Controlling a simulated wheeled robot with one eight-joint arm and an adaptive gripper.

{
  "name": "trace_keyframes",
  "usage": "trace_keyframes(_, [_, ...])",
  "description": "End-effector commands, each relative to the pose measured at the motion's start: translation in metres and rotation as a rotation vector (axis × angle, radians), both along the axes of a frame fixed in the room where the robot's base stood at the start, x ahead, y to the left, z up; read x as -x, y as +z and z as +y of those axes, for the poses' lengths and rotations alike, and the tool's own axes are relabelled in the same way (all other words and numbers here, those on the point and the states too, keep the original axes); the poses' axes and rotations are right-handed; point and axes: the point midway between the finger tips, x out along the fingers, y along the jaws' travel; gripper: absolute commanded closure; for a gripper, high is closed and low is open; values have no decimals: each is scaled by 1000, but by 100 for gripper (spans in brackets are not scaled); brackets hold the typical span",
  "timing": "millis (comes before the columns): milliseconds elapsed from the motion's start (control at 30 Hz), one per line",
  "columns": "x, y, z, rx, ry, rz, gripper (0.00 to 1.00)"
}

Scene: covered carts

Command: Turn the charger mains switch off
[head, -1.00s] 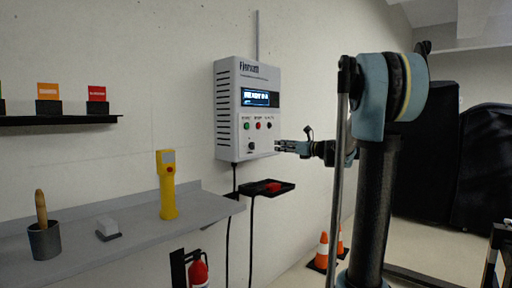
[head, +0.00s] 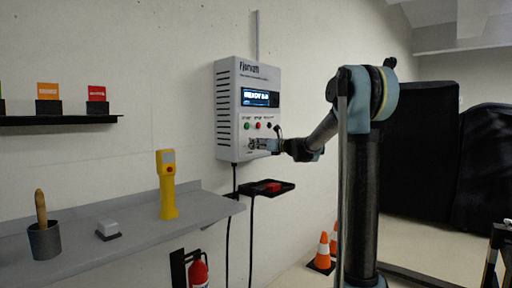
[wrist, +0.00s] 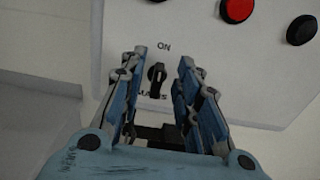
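The charger (head: 232,112) is a pale grey wall box with a lit display and a row of green, red and black buttons. Its mains switch (wrist: 156,78) is a small black rotary knob with "ON" printed above it and a partly hidden label below. In the wrist view the knob points roughly upright, towards ON. My gripper (wrist: 160,68) is open, with one finger on each side of the knob and visible gaps between. In the head view my gripper (head: 252,145) is at the lower front of the box and covers the knob.
A small black tray (head: 285,187) with a red item is below the box, and black cables hang beside it. A grey shelf (head: 140,217) with a yellow handheld device (head: 167,184) is to the left. A red extinguisher (head: 199,273) and orange cones (head: 322,252) are lower down.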

Motion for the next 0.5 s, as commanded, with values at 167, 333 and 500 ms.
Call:
trace_keyframes(167, [-8, 0, 10, 0, -1, 0, 70])
trace_keyframes(333, [-10, 0, 13, 0, -1, 0, 70])
trace_keyframes(500, [-10, 0, 12, 0, -1, 0, 70])
